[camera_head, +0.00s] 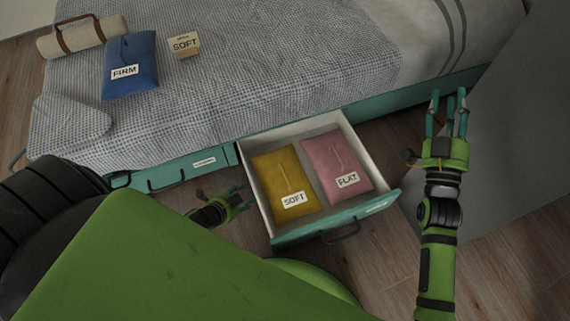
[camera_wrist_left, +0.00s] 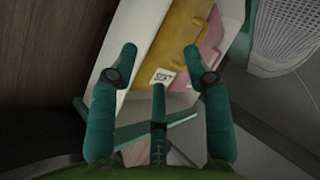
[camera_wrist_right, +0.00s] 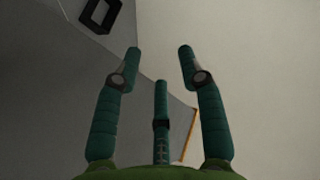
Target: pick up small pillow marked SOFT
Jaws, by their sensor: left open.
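The small mustard-yellow pillow (camera_head: 278,172) with a SOFT label lies in the left part of the open drawer (camera_head: 391,197) under the bed. It also shows in the left wrist view (camera_wrist_left: 180,42), ahead of the fingers. My left gripper (camera_head: 240,197) is open and empty, just left of the drawer and apart from the pillow. My right gripper (camera_head: 449,103) is open and empty, raised to the right of the drawer. In the right wrist view its fingers (camera_wrist_right: 160,60) are spread with nothing between them.
A pink pillow marked FLAT (camera_head: 335,160) lies beside the yellow one. On the bed (camera_head: 270,80) are a blue pillow marked FIRM (camera_head: 132,55), a small block marked SOFT (camera_head: 183,45) and a beige roll (camera_head: 75,38). A grey panel (camera_head: 520,130) stands at right.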

